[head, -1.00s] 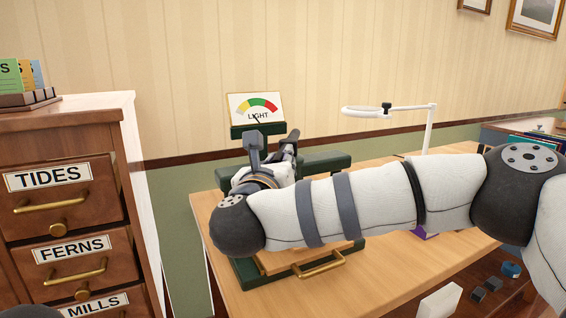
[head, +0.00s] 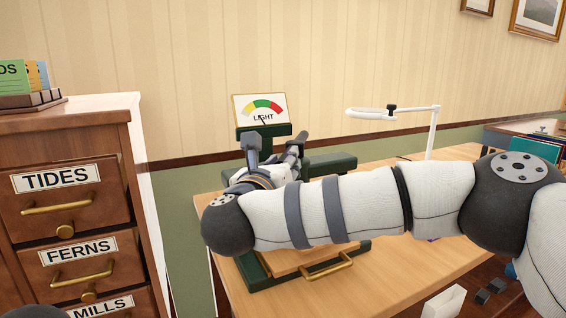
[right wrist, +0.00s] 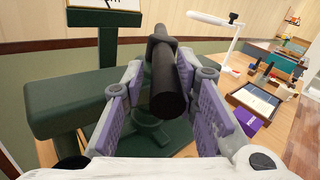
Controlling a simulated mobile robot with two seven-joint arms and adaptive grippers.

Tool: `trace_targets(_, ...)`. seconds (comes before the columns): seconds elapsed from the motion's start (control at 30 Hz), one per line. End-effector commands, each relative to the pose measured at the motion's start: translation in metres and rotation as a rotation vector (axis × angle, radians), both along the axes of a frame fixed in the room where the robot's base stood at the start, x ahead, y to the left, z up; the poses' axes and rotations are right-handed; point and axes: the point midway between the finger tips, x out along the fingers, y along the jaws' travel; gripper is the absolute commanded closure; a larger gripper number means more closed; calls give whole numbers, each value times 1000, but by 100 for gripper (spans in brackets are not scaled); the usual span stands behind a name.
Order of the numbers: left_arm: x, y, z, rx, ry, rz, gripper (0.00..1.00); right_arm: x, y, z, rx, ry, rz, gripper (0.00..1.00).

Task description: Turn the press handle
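The dark green press stands on the wooden desk, its base (head: 252,272) partly hidden behind my right arm in the head view. Its gauge card (head: 260,108) reads LIGHT, with the needle toward the left of the dial. In the right wrist view, the black press handle (right wrist: 167,88) is a round bar pointing toward the camera. My right gripper (right wrist: 160,72), with purple pads, has one finger on each side of the bar. The fingers look spread, with a narrow gap at the left; contact at the right is unclear. My left gripper is not in view.
A wooden drawer cabinet (head: 75,135) labelled TIDES, FERNS and MILLS stands at the left. A white magnifier lamp (head: 430,135) stands behind my arm. A brown tray (right wrist: 252,100) and a purple box (right wrist: 248,123) lie right of the press. Desk surface (head: 375,275) is bare in front.

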Motion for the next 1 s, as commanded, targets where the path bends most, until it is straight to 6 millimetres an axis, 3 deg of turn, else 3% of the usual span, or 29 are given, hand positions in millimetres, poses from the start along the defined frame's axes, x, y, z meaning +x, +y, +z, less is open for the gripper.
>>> trace_targets(0.37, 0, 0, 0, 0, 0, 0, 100, -4, 0, 0, 0, -1, -4, 60)
trace_targets(0.47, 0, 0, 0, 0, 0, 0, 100, -21, 7, 1, -1, 0, -1, 60)
trace_targets(0.73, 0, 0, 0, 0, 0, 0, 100, -90, 32, 0, -1, 0, -1, 60)
trace_targets(1.0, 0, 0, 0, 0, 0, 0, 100, -114, 39, 1, -2, -2, -5, 60)
